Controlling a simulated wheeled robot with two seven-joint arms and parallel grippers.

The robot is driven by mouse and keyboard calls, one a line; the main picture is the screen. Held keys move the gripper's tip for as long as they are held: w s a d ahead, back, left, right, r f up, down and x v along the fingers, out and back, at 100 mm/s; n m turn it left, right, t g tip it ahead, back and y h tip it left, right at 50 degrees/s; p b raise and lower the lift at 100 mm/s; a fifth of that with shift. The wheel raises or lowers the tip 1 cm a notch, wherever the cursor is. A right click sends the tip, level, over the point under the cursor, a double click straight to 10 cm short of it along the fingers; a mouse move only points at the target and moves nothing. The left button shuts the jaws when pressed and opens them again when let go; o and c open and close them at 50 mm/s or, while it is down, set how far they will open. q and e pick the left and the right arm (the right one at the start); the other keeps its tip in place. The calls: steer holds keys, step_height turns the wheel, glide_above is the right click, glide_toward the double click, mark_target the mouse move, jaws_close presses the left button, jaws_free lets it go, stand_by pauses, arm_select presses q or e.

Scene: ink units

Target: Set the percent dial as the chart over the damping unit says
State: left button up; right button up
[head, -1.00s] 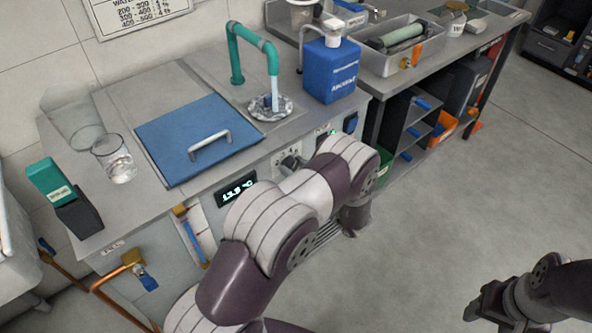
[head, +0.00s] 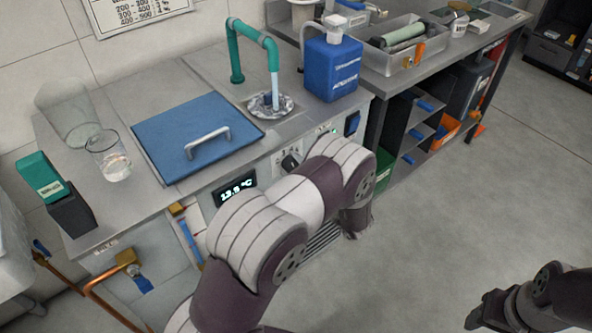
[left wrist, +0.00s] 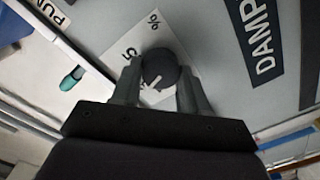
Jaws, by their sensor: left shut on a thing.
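The percent dial (left wrist: 160,68) is a dark round knob with a white pointer line, on a pale scale plate (left wrist: 128,50) marked "%" and "5". My left gripper (left wrist: 160,85) is shut on the dial, one finger on each side, in the left wrist view. The pointer line shows at the knob's lower edge; other scale marks are hidden. In the head view my left arm covers much of the unit's front. The chart (head: 138,12) on the wall is cut off at the top; its rows show ranges and percents, too small to read surely. My right gripper (head: 488,312) is at the lower right, away from the unit.
A "DAMP" label (left wrist: 262,40) is beside the dial. A temperature display (head: 236,187) is on the front. The counter holds a blue lid (head: 185,125), a glass beaker (head: 112,160), a blue container (head: 332,70) and a green tap (head: 262,42). Open floor lies right.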

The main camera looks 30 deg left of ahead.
arm_select(q)
steer(key=shift+n, duration=0.4)
steer(key=o, duration=1.1)
steer(key=shift+c, duration=0.2)
steer(key=v, duration=1.2)
steer(key=shift+s+d, duration=0.2)
steer(key=shift+d, duration=0.15)
